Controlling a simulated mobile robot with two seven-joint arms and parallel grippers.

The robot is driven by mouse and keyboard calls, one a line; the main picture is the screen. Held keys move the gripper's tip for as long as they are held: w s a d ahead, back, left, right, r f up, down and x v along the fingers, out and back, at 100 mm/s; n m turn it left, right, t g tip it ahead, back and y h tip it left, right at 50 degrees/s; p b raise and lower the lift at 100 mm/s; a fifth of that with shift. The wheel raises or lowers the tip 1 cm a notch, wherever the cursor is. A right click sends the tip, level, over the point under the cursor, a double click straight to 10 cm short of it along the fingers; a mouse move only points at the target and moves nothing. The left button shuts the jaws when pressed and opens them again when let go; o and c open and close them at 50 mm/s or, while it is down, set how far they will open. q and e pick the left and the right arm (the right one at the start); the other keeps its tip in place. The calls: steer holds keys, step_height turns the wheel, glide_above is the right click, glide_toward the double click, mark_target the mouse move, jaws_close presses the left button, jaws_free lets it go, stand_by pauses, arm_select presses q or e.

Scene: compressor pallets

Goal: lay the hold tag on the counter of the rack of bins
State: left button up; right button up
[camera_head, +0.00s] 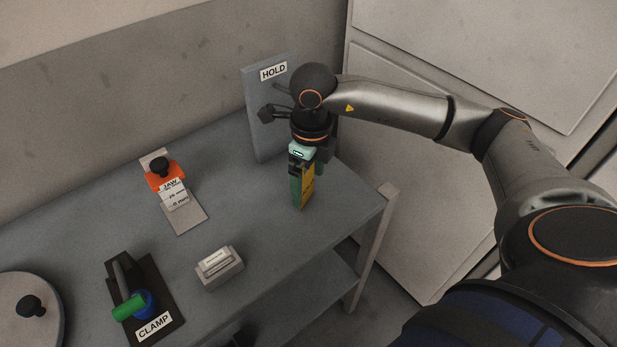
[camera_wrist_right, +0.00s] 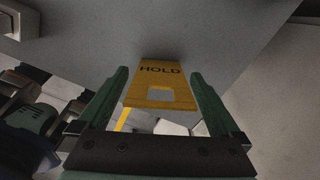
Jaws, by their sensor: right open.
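The hold tag (camera_head: 308,187) is a yellow-orange plate, marked HOLD in the right wrist view (camera_wrist_right: 160,93), with a rectangular opening near one end. My right gripper (camera_head: 300,200) points down over the right end of the grey counter (camera_head: 262,220). Its green fingers are open, one on each side of the tag, which shows between the fingertips in the wrist view (camera_wrist_right: 160,80). I cannot tell whether the tag touches the counter or a finger. My left gripper is not in view.
A grey board labelled HOLD (camera_head: 272,72) with a dark hook stands behind the gripper. An orange-and-white JAW gauge (camera_head: 167,178), a small grey block (camera_head: 219,268), a CLAMP holder (camera_head: 153,325) and a round disc (camera_head: 25,308) occupy the counter to the left. Bare counter lies between.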

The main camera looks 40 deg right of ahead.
steer(key=shift+r, duration=0.1)
steer(key=shift+r, duration=0.25)
step_height(320, 180, up, 12)
steer(key=shift+s+f+p, duration=0.15)
steer(key=shift+p, duration=0.15)
steer(key=shift+d, duration=0.1)
stand_by(1.1)
